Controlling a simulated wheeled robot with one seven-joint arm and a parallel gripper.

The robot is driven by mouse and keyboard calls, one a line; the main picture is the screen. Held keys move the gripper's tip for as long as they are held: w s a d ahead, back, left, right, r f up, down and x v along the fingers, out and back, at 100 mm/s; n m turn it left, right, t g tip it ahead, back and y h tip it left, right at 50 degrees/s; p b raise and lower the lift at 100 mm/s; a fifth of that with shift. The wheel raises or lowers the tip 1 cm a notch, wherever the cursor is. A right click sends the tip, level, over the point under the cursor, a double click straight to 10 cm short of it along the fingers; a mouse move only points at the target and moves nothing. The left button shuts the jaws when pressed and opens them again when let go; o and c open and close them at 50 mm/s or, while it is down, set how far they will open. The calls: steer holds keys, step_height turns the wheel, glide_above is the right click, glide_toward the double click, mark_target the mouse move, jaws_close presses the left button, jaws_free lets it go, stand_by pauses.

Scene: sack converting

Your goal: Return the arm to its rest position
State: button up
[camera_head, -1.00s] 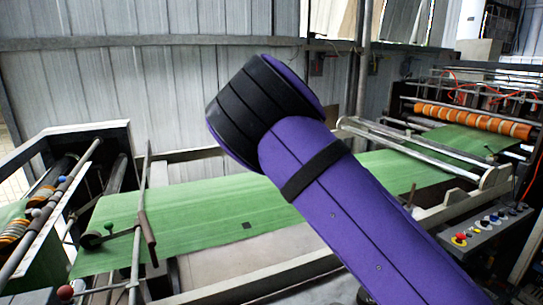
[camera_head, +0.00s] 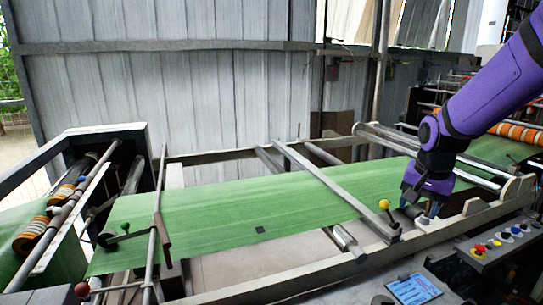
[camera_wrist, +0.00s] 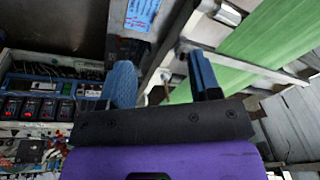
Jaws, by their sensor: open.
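My gripper (camera_head: 425,212) hangs from my purple arm at the right of the head view, close to the machine's near side rail and right of a yellow-knobbed lever (camera_head: 384,204). In the wrist view my gripper (camera_wrist: 163,82) shows two blue fingers spread apart with nothing between them. I cannot tell from the head view whether the fingertips touch the rail.
A green sheet (camera_head: 230,213) runs across the machine, with a metal crossbar (camera_head: 330,184) over it. The wrist view shows an open electrical cabinet (camera_wrist: 40,88) at left.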

steer(key=s+a+r+n+t, duration=0.1)
steer(key=s+r+n, duration=0.2)
steer(key=s+r, duration=0.3)
steer(key=s+a+r+n+t, duration=0.2)
steer(key=s+r+n, duration=0.2)
steer(key=s, duration=1.3)
steer(key=shift+r, duration=0.95)
steer(key=shift+a, duration=0.15)
